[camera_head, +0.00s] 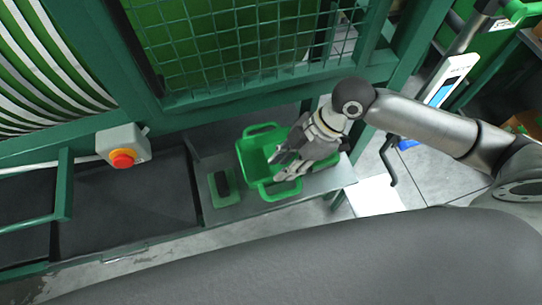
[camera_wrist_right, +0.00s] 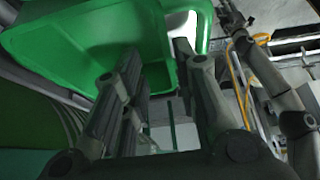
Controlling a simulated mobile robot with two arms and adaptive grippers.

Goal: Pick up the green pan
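The green pan (camera_head: 254,152) sits on a grey metal shelf (camera_head: 318,184) in the head view, with one loop handle at its far side and one at its near side. My right gripper (camera_head: 277,166) comes in from the right, over the pan's right part, and hides some of it. Its two fingers are apart. In the right wrist view the pan (camera_wrist_right: 85,32) fills the upper left, and the open fingers (camera_wrist_right: 157,52) point at its rim and handle. I cannot tell whether they touch it. My left gripper is not in view.
A small green dish with a dark middle (camera_head: 223,188) lies left of the pan. A grey box with a red button (camera_head: 122,158) is farther left. The green mesh-fronted machine frame (camera_head: 240,92) rises behind the shelf. A bent dark handle (camera_head: 388,160) stands right of the shelf.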

